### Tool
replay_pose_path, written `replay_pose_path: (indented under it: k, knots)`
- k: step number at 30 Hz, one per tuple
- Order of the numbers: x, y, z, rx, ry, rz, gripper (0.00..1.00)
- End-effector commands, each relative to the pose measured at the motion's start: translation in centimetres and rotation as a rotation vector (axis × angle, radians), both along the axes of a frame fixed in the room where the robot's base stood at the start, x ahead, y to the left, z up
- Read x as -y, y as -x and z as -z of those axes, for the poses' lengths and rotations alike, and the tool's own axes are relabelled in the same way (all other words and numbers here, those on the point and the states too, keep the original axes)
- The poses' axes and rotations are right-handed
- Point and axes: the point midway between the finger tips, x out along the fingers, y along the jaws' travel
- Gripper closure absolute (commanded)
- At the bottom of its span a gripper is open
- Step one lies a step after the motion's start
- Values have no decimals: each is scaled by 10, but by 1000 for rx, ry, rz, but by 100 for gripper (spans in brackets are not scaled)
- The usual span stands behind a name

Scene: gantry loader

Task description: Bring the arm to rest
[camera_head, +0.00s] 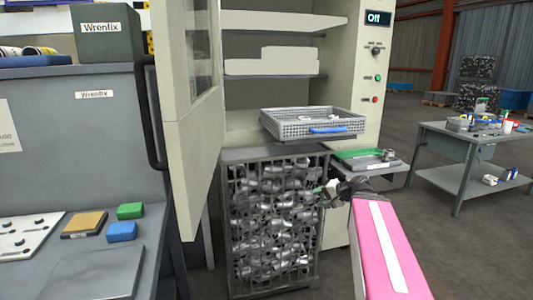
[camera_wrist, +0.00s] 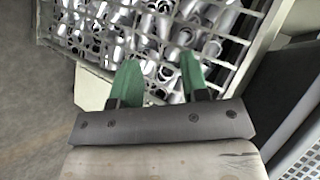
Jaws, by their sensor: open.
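My gripper (camera_wrist: 160,80) has two green fingers, spread apart with nothing between them in the wrist view. In the head view, my gripper (camera_head: 322,191) is at the end of my pink arm, in front of the right side of a wire cage (camera_head: 275,152) full of grey metal parts. In the wrist view the cage's mesh (camera_wrist: 95,58) and the parts lie beyond the fingers. I cannot tell whether the fingertips touch the mesh.
A grey mesh basket (camera_head: 290,128) with a blue handle sits above the cage at the open cabinet (camera_head: 270,22). The cabinet door (camera_head: 190,130) stands open at left. A side shelf (camera_head: 395,166) and a workbench (camera_head: 440,140) are at right. Floor between them is clear.

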Motion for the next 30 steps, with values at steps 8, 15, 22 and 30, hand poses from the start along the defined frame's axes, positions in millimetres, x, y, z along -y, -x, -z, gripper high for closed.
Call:
replay_pose_path:
  k: [8, 15, 22, 30]
  knots:
    - [-34, 51, 136, -260, 447, -217, 59]
    - [-33, 95, 207, -413, 792, -386, 59]
    - [-27, 110, 227, -461, 932, -449, 59]
    - [-27, 110, 227, -463, 939, -452, 59]
